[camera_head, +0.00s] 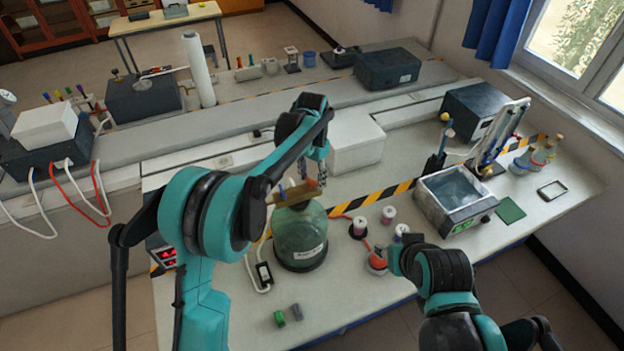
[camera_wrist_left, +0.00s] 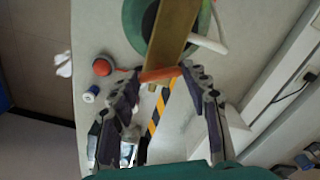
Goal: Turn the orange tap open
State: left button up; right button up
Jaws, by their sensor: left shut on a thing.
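The orange tap (camera_wrist_left: 160,75) is a small orange bar at the end of a flat brass piece (camera_wrist_left: 170,30). In the head view the brass piece (camera_head: 298,192) sits above a green glass jar (camera_head: 298,240), and the tap is mostly hidden by my gripper. My left gripper (camera_head: 317,172) is at the tap above the jar. In the left wrist view the fingertips of my left gripper (camera_wrist_left: 163,77) stand on both sides of the tap and are shut on it.
A white box (camera_head: 355,146) stands just behind my left gripper. A metal water bath (camera_head: 452,197) is farther right. Small green and grey blocks (camera_head: 279,318) lie at the bench front.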

aim_at(312, 180)
pick_arm(q)
jog(key=n+b, duration=0.1)
jog(key=n, duration=0.5)
jog(key=shift+b, duration=0.4)
jog(key=n+b, duration=0.1)
jog(key=n, duration=0.5)
dwell(0.3)
jog(key=o, duration=1.2)
jog(key=shift+c, duration=0.2)
jog(key=shift+r, duration=0.15)
notch_tip(312, 180, up, 12)
